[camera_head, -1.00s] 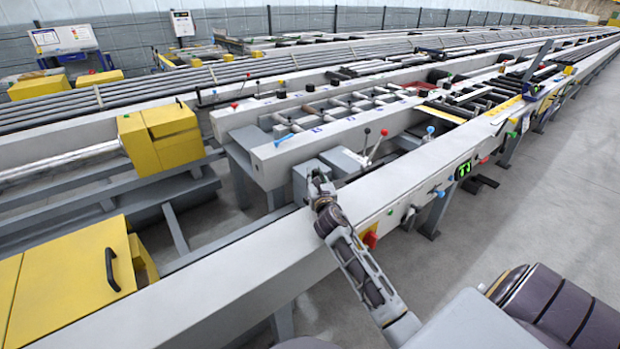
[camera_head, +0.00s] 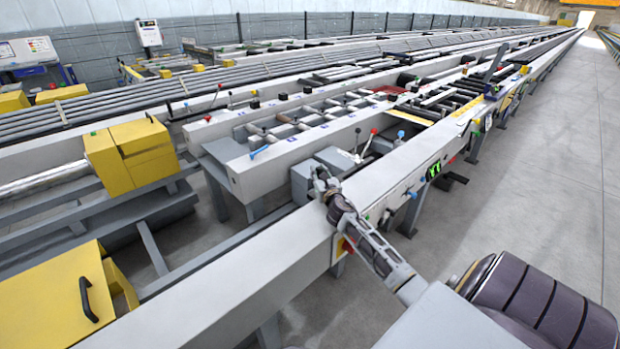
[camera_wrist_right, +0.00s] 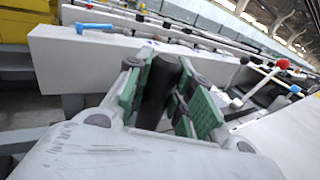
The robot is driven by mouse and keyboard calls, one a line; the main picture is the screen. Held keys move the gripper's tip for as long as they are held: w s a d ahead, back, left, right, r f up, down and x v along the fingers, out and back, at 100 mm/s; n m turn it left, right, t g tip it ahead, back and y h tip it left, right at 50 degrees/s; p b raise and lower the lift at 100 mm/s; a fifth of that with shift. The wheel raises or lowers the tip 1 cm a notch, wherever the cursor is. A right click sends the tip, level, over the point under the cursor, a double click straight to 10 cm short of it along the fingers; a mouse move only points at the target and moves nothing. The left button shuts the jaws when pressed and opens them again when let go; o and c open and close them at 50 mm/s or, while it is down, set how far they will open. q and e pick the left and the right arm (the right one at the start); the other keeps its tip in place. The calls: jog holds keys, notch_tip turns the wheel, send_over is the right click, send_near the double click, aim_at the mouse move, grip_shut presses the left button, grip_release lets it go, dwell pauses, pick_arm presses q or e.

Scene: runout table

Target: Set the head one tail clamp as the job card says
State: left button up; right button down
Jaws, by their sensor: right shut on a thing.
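My right gripper (camera_head: 321,180) reaches over the long grey beam to a grey box (camera_head: 303,186) at the end of the frame with the cross rollers. In the right wrist view its green-padded fingers (camera_wrist_right: 163,88) are shut on a dark, upright cylindrical handle (camera_wrist_right: 159,84). What the handle joins to is hidden by the gripper. Beside the box stand levers with a red knob (camera_head: 373,131) and a black knob (camera_head: 358,131). The red knob also shows in the right wrist view (camera_wrist_right: 283,63), near a white knob (camera_wrist_right: 236,104). My left gripper is out of view.
Yellow covers (camera_head: 50,295) stand at the left. A blue-handled lever (camera_head: 260,151) sits on the roller frame. The floor (camera_head: 540,190) at the right is clear.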

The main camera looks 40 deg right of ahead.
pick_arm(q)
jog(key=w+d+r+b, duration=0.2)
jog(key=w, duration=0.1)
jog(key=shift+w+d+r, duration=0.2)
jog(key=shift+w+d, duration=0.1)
pick_arm(e)
jog(key=w+d, duration=0.1)
jog(key=d, duration=1.3)
jog(key=shift+d, duration=0.15)
jog(key=c, duration=1.2)
grip_release()
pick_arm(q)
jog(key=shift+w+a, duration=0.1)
pick_arm(e)
jog(key=shift+s, duration=0.15)
